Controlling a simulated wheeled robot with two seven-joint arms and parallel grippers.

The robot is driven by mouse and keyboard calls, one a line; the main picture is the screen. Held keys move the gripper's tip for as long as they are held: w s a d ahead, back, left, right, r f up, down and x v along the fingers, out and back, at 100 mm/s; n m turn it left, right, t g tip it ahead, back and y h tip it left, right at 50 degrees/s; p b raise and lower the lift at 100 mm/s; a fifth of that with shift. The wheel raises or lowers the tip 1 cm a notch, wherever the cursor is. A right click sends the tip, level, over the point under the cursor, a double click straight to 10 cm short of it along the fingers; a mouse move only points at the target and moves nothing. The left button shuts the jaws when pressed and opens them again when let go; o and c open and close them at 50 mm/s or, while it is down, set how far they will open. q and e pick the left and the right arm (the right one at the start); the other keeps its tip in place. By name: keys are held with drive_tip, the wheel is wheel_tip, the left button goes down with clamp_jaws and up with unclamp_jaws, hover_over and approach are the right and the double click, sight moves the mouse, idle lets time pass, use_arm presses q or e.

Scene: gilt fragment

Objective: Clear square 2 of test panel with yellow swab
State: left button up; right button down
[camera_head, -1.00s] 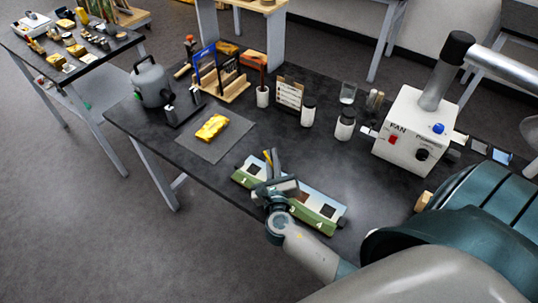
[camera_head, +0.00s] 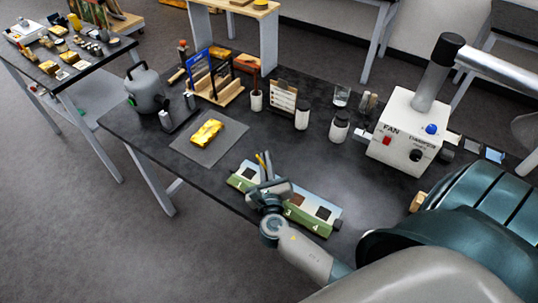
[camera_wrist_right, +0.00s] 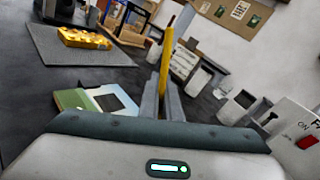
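The test panel (camera_head: 318,204) is a long green-and-white strip with dark squares and numbers, lying on the black table. In the head view, squares 3 and 4 show to the right and my right gripper covers the middle of the strip, including the square 2 area. My right gripper (camera_head: 265,166) is shut on the yellow swab (camera_wrist_right: 183,50), which stands up slanted from between the fingers in the right wrist view. One end of the panel (camera_wrist_right: 72,99), with a dark square, shows left of the fingers there. Whether the swab touches the panel is hidden. My left gripper is not in view.
A gold fragment (camera_head: 207,132) lies on a grey mat (camera_head: 195,150) behind the panel. A grey canister (camera_head: 146,88), a tool rack (camera_head: 228,92), bottles (camera_head: 339,127) and a white fan box (camera_head: 402,125) stand along the back.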

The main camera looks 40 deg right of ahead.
drive_tip(key=shift+w+a, duration=0.25)
drive_tip(key=shift+w, duration=0.3)
drive_tip(key=shift+s, duration=0.1)
drive_tip(key=shift+s+d+p, duration=0.15)
drive_tip(key=shift+s+d, duration=0.15)
drive_tip(key=shift+s, duration=0.3)
drive_tip(key=shift+s+d+p, duration=0.15)
drive_tip(key=shift+s+d, duration=0.1)
drive_tip(key=shift+s, duration=0.3)
drive_tip(key=shift+w+a, duration=0.1)
drive_tip(key=shift+w, duration=0.1)
drive_tip(key=shift+w+a, duration=0.25)
drive_tip(key=shift+w, duration=0.3)
drive_tip(key=shift+w+a, duration=0.2)
drive_tip(key=shift+w, duration=0.3)
drive_tip(key=shift+s, duration=0.1)
drive_tip(key=shift+s+d+p, duration=0.2)
drive_tip(key=shift+s+d, duration=0.1)
drive_tip(key=shift+s, duration=0.25)
drive_tip(key=shift+s+d+p, duration=0.2)
drive_tip(key=shift+s+d, duration=0.05)
drive_tip(key=shift+s, duration=0.3)
drive_tip(key=shift+w+a, duration=0.1)
